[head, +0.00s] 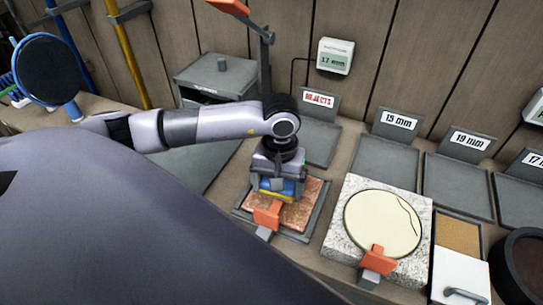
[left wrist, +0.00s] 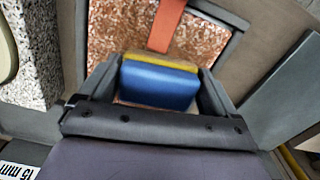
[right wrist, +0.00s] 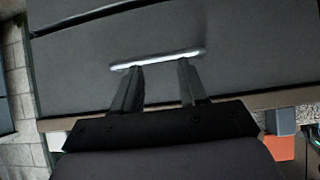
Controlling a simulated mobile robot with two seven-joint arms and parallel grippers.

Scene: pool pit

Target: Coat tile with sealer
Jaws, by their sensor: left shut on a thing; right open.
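My left gripper (head: 277,183) is shut on a blue and yellow sponge-like block (head: 268,186), which also shows between the fingers in the left wrist view (left wrist: 158,85). The block is over a reddish speckled tile (head: 312,192) in a grey frame; I cannot tell if it touches. The tile fills the top of the left wrist view (left wrist: 118,32). An orange clamp (head: 267,215) overlaps the tile's near edge. My right gripper (right wrist: 157,70) shows only in the right wrist view, open, its fingertips close to a pale bar handle (right wrist: 170,57) on a dark grey panel; contact is unclear.
A speckled slab (head: 338,243) with a round cream disc (head: 372,222) and an orange clamp (head: 378,260) stands right. Behind are grey trays, including "15 mm" (head: 386,158). A tan pad (head: 458,235), white handled box (head: 460,275) and dark round container (head: 525,262) are further right.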

